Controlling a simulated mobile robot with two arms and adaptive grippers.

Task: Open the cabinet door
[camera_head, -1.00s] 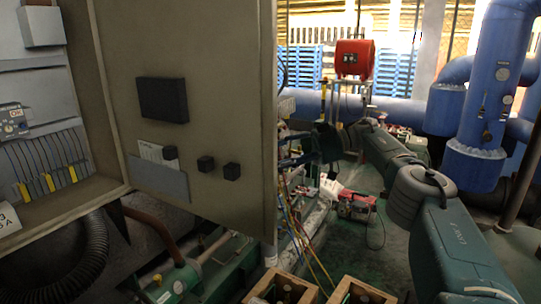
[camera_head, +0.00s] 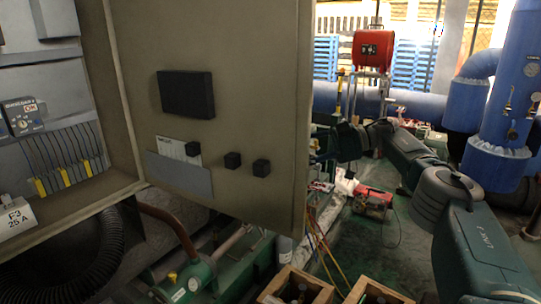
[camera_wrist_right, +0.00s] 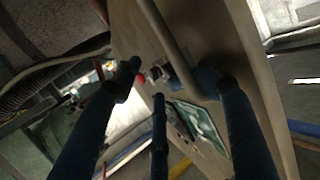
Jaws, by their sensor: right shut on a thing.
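The cabinet door (camera_head: 240,110) stands open in the head view. Its inner face is toward me, with a black box (camera_head: 187,94), small black knobs and a document pocket. The open cabinet (camera_head: 118,100) is at the left, with breakers and wiring inside. My right arm reaches in from the right to behind the door's free edge, where the door hides the gripper. In the right wrist view, the door (camera_wrist_right: 245,60) carries a long bar handle (camera_wrist_right: 166,36). My right gripper (camera_wrist_right: 168,84) has its dark fingers around the handle's end and is shut on it. My left gripper is not in view.
A red reel (camera_head: 373,49) and blue pipes (camera_head: 500,100) stand behind at the right. A red machine (camera_head: 374,203) sits on the floor. Wooden crates (camera_head: 297,279) and a green pump (camera_head: 185,280) are low in front. Green floor (camera_head: 390,255) shows between them.

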